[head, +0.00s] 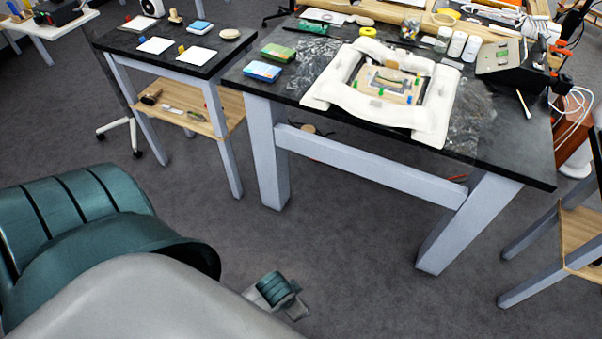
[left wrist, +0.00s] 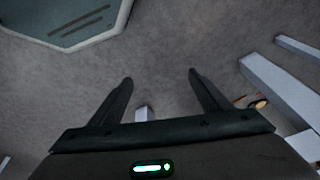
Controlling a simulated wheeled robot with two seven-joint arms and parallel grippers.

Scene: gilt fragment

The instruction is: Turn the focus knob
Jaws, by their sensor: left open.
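I cannot make out a focus knob in either view. My left gripper (left wrist: 160,78) shows in the left wrist view with its two dark fingers spread wide apart. Nothing is between the fingers, and grey carpet and pale table legs lie beyond them. My right gripper is in neither view.
A dark-topped table (head: 290,87) holds a white padded frame (head: 432,118), small boxes, jars and a black device (head: 512,80) at right. A smaller table (head: 120,45) with white cards stands left. A wooden-shelved stand (head: 582,240) is far right. Carpet before the tables is clear.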

